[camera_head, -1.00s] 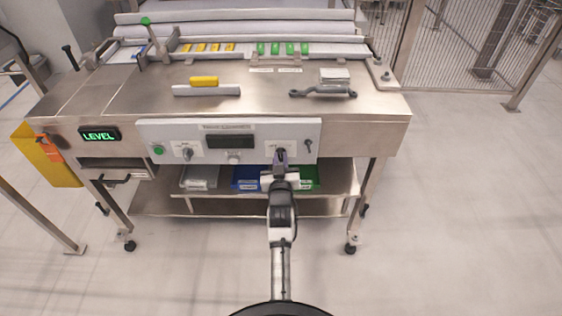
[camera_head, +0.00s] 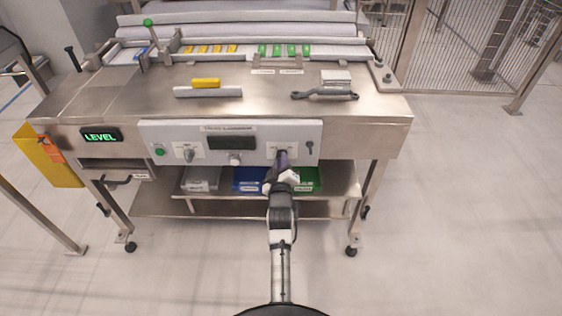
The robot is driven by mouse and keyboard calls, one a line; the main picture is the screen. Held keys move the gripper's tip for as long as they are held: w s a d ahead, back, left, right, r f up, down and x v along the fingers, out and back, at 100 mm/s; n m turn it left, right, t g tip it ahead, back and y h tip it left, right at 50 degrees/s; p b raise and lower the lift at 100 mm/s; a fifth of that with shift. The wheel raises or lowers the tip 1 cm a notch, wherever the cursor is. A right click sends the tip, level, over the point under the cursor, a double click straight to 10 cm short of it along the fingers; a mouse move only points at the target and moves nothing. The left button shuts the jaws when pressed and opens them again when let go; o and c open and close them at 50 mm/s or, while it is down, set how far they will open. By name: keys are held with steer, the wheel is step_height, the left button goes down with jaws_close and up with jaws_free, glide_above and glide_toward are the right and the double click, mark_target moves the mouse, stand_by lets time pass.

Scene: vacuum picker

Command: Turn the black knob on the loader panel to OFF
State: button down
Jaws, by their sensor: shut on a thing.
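The loader panel (camera_head: 222,151) is a light grey plate on the front of the steel machine. My gripper (camera_head: 283,158) is at the right part of the panel, shut on the black knob there. The knob is mostly hidden behind my fingers, so its pointing direction cannot be told. Part of a white label (camera_head: 273,147) shows beside the fingers, but it is too small to read. My gripper looks rolled to one side.
The panel also has a green button (camera_head: 160,152), a grey knob (camera_head: 189,154), a dark display (camera_head: 233,142), a white knob (camera_head: 235,160) and a small key switch (camera_head: 309,148). Below are a blue bin (camera_head: 249,180) and a green bin (camera_head: 309,180). A wrench (camera_head: 324,95) lies on top.

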steer(key=shift+w+r, duration=0.1)
steer(key=shift+r, duration=0.05)
steer(key=c, duration=1.6)
jaws_free()
steer(key=shift+o, duration=1)
steer(key=shift+s+f, duration=0.2)
